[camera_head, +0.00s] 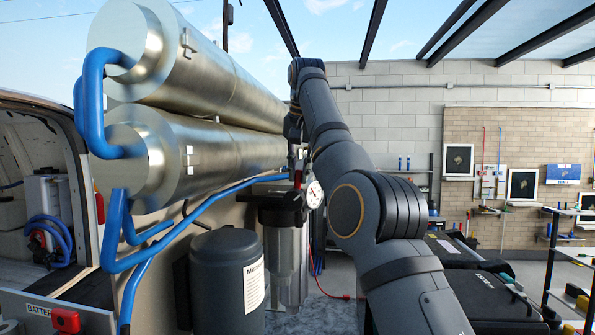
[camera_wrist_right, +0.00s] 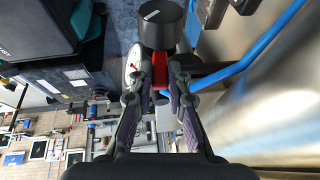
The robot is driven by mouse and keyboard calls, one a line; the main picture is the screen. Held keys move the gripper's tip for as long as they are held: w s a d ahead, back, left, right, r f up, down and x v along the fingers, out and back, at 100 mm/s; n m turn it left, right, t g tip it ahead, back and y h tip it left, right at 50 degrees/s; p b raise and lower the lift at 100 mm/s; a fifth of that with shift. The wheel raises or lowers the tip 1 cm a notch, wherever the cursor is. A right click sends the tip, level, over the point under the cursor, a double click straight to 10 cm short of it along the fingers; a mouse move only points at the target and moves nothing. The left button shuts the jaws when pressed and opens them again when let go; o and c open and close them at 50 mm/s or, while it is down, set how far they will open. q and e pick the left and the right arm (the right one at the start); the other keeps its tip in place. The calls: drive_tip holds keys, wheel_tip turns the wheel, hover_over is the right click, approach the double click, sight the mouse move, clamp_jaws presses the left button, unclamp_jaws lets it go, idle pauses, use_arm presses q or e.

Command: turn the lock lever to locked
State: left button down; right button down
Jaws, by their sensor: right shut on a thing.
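My right gripper (camera_head: 296,150) comes down from above onto the fitting over the filter housing with a black head (camera_head: 281,203) and a clear bowl. In the right wrist view my right gripper (camera_wrist_right: 161,88) is shut on a red part (camera_wrist_right: 161,68), which looks like the lock lever. The fingers hide much of it, so I cannot read its position. A black round knob (camera_wrist_right: 161,24) with a white mark sits just beyond the fingertips. A white-faced gauge (camera_head: 314,194) is beside the fitting. My left gripper is not in view.
Two large steel membrane tubes (camera_head: 205,75) lie stacked at the left, with blue pipes (camera_head: 92,95) at their ends. A blue hose (camera_head: 205,215) runs to the fitting. A dark grey tank (camera_head: 227,270) stands left of the filter. Dark cases (camera_head: 487,300) are at the right.

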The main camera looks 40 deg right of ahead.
drive_tip(key=shift+w+a+r+g+p, duration=0.15)
drive_tip(key=shift+w+r+g+p, duration=0.05)
drive_tip(key=shift+r+g+p, duration=0.1)
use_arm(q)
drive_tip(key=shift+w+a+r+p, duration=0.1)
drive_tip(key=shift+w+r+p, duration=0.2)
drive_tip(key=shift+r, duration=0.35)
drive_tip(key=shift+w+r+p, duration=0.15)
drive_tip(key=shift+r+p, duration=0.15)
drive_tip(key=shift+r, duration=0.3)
use_arm(e)
drive_tip(key=shift+w+a+f+g+h, duration=0.2)
drive_tip(key=shift+g+h, duration=0.2)
drive_tip(key=shift+h, duration=0.2)
drive_tip(key=c, duration=1.3)
unclamp_jaws()
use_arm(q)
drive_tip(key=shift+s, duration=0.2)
use_arm(e)
drive_tip(key=shift+w, duration=0.1)
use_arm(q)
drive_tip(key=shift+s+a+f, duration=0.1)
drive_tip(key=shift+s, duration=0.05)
